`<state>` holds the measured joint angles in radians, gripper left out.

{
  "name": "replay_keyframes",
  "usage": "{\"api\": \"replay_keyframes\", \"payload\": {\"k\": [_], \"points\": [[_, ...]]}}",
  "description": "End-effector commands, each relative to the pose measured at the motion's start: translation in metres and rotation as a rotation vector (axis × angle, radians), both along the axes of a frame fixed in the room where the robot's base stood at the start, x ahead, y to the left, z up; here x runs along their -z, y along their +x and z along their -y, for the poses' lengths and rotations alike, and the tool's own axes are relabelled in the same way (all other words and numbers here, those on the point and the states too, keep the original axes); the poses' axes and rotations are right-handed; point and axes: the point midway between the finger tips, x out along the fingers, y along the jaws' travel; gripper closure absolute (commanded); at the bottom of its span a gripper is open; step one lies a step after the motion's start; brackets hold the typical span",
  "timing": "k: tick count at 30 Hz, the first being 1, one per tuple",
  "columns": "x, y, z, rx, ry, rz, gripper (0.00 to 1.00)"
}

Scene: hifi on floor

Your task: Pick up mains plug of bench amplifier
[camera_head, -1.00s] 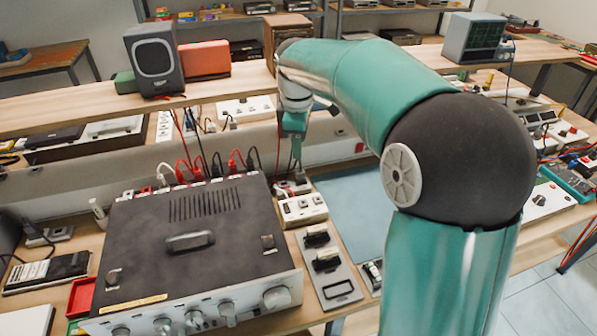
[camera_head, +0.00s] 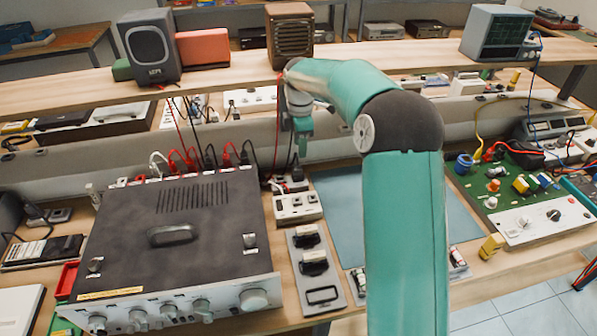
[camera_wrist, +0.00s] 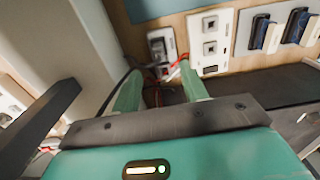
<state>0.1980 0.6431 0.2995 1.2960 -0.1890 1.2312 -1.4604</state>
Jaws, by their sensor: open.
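The bench amplifier (camera_head: 205,262) is a wide dark box with a silver knobbed front, at the left of the head view. A small black plug (camera_head: 297,172) stands at a socket behind its right rear corner; I take it for the mains plug, though it is small and partly unclear. My gripper (camera_head: 302,148) points down just above it, with a gap. In the wrist view my gripper (camera_wrist: 158,82) is open. Red wires and a dark cable lie beyond and between its fingers, and a grey-white socket (camera_wrist: 160,45) lies ahead. No held object shows.
A white socket block (camera_head: 298,207) and a grey plate with black parts (camera_head: 318,268) stand right of the amplifier. Red, black and white leads rise behind it. A shelf with a speaker (camera_head: 152,48) runs above. The blue mat (camera_head: 340,210) is mostly clear.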

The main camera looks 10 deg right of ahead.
Motion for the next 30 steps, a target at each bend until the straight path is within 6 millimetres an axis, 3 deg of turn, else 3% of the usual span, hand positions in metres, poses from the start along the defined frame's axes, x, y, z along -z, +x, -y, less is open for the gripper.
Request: {"api": "replay_keyframes", "payload": {"k": [6,14,22,30], "points": [[0.04,0.0,-0.002,-0.001,0.001,-0.001,0.56],[0.059,0.002,-0.002,-0.002,0.001,0.0,0.56],[0.098,0.006,-0.001,-0.003,0.0,-0.001,0.56],[0.104,0.006,0.0,-0.003,0.0,0.001,0.56]]}}
